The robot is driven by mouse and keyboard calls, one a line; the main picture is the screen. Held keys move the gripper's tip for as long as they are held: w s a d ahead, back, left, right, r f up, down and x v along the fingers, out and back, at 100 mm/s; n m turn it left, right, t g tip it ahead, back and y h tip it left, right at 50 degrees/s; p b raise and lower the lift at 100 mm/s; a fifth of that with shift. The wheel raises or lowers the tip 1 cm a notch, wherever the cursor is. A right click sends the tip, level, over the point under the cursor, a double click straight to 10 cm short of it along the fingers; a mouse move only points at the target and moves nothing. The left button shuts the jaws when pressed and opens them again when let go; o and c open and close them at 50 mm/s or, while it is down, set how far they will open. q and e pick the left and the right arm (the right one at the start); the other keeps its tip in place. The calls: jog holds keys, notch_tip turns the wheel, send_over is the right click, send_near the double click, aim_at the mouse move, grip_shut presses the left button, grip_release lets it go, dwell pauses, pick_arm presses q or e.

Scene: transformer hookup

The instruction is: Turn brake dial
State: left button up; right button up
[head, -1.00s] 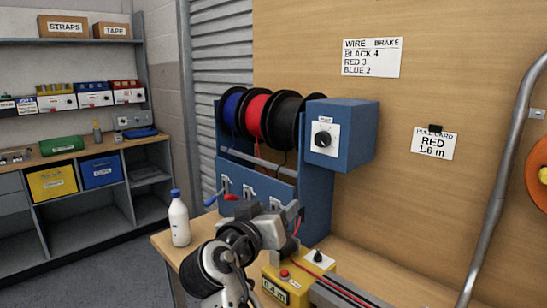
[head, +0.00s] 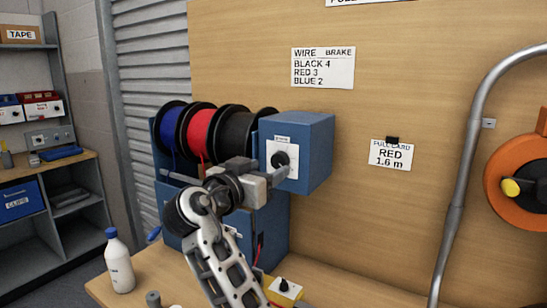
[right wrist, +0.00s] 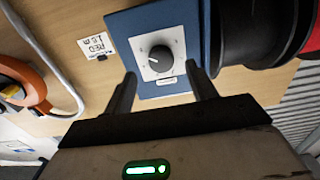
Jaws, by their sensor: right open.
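The brake dial (head: 280,159) is a black knob on a white plate on the front of a blue box (head: 316,150). In the right wrist view the dial (right wrist: 160,58) shows whole, with its white pointer line, between and beyond the fingers. My right gripper (head: 284,172) is open in front of the dial, and its fingers (right wrist: 160,90) stand apart on either side of the plate without visibly touching the knob. A wall card (head: 323,68) reads WIRE BRAKE, BLACK 4, RED 3, BLUE 2. My left gripper is not in view.
Blue, red (head: 201,133) and black wire spools sit left of the box. A white bottle (head: 119,262) stands on the bench's left. A yellow box (head: 284,292) with a small knob is below. A grey pipe (head: 459,180) and orange reel (head: 520,178) are at right.

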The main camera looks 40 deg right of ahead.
aim_at(278, 163)
jog(key=shift+p+x, duration=0.4)
jog(key=shift+x, duration=1.6)
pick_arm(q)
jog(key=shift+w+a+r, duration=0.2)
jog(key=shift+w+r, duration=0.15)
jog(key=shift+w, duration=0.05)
pick_arm(e)
jog(key=c, duration=1)
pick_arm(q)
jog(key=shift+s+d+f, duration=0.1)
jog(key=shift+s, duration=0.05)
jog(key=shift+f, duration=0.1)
pick_arm(e)
jog(key=shift+f+n, duration=0.1)
jog(key=shift+n, duration=0.2)
